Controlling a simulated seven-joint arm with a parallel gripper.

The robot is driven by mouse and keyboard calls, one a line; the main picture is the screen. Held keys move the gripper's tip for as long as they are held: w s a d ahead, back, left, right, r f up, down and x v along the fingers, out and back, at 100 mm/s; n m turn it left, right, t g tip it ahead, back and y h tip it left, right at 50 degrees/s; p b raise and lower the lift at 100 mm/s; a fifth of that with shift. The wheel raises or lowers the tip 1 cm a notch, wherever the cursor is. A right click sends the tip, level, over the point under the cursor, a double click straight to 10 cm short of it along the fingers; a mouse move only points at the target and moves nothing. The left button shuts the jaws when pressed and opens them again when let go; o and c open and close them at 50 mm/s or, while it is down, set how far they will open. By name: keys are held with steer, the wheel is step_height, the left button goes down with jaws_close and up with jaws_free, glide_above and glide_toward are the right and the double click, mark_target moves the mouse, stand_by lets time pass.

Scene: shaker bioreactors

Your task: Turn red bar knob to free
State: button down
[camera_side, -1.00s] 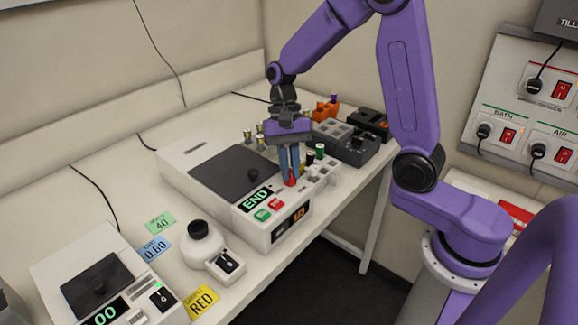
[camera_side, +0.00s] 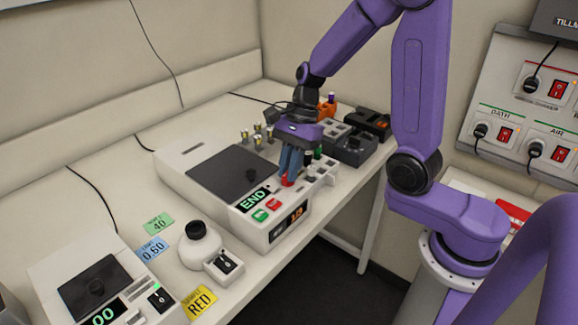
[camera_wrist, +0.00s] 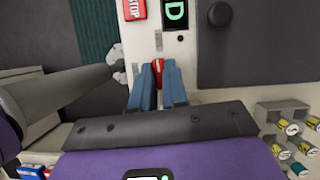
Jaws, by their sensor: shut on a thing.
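The red bar knob (camera_side: 288,182) sits on the top of the white shaker unit (camera_side: 180,170), at its right end beside the END display (camera_side: 254,200). My gripper (camera_side: 290,172) points down over it, with its blue fingers shut on the knob. In the wrist view the red knob (camera_wrist: 158,72) shows between the two blue fingertips (camera_wrist: 157,80), one on each side. The fingers hide most of the knob, and I cannot read any marks around it.
Green and red buttons (camera_side: 267,209) lie in front of the display. A dark lid (camera_side: 235,172) with a round knob covers the unit's middle. Several capped vials (camera_side: 258,138) stand behind the gripper. Grey and black blocks (camera_side: 352,145) stand to the right.

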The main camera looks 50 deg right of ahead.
steer(key=shift+m, duration=0.6)
steer(key=c, duration=1.1)
jaws_free()
steer(key=shift+c, duration=0.2)
steer(key=v, duration=1.7)
steer(key=shift+s+r, duration=0.3)
steer(key=shift+s, duration=0.05)
steer(key=shift+f, duration=0.1)
steer(key=s+a+f+n+h, duration=0.2)
steer(key=s+f+n, duration=0.4)
steer(key=s+n, duration=0.4)
steer(key=s+a+f+n+h, duration=0.2)
steer(key=s+f+n, duration=0.4)
steer(key=n, duration=1.4)
steer(key=s+a, duration=0.1)
steer(key=s, duration=0.3)
steer(key=shift+s+a+f+n+t, duration=0.15)
steer(key=shift+s+a+n+t, duration=0.15)
steer(key=shift+s+a+n, duration=0.1)
